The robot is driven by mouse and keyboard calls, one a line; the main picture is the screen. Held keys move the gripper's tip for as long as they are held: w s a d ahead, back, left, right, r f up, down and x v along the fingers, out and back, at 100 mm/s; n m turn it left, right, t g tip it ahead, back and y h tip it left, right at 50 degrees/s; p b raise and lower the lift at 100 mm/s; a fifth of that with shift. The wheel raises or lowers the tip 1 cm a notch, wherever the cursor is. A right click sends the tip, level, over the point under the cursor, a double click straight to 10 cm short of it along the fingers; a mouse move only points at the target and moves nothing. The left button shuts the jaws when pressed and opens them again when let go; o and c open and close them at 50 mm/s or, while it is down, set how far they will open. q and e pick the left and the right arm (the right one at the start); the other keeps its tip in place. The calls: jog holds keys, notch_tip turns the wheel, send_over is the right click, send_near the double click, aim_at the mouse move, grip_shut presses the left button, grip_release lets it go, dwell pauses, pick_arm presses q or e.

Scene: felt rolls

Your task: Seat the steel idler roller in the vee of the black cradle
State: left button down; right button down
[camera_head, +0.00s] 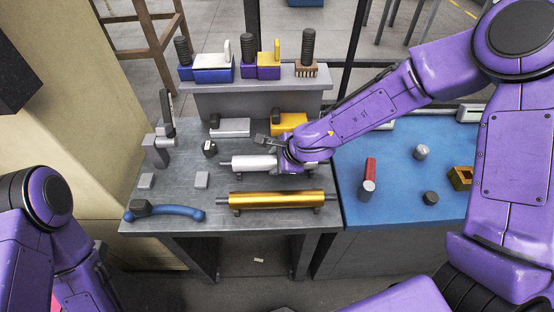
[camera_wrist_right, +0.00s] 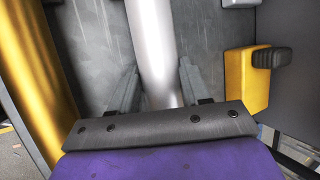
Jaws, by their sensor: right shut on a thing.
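The steel idler roller (camera_head: 252,163) is a pale silver cylinder with a thin shaft end, lying level above or on the grey bench. My right gripper (camera_head: 281,157) is shut on it near its right part, which the hand hides. In the right wrist view the roller (camera_wrist_right: 152,40) runs between the two fingers of the right gripper (camera_wrist_right: 157,80). I cannot single out the black cradle with certainty; a small black block (camera_head: 210,149) stands left of the roller. My left arm shows at the lower left, but its gripper is out of view.
A gold roller (camera_head: 275,200) lies along the bench's front, also in the wrist view (camera_wrist_right: 32,80). A yellow block (camera_head: 288,125) and a grey block (camera_head: 230,128) stand behind. A blue-handled tool (camera_head: 170,212) lies front left. A raised shelf (camera_head: 255,82) holds tools. A blue mat (camera_head: 390,215) is right.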

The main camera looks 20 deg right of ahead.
jog(key=shift+f, duration=0.1)
dwell(0.6)
jog(key=shift+c, duration=2.3)
grip_release()
jog(key=shift+f, duration=0.1)
jog(key=p+v, duration=0.4)
jog(key=v, duration=0.6)
jog(key=shift+s, duration=0.2)
jog(key=shift+d, duration=0.1)
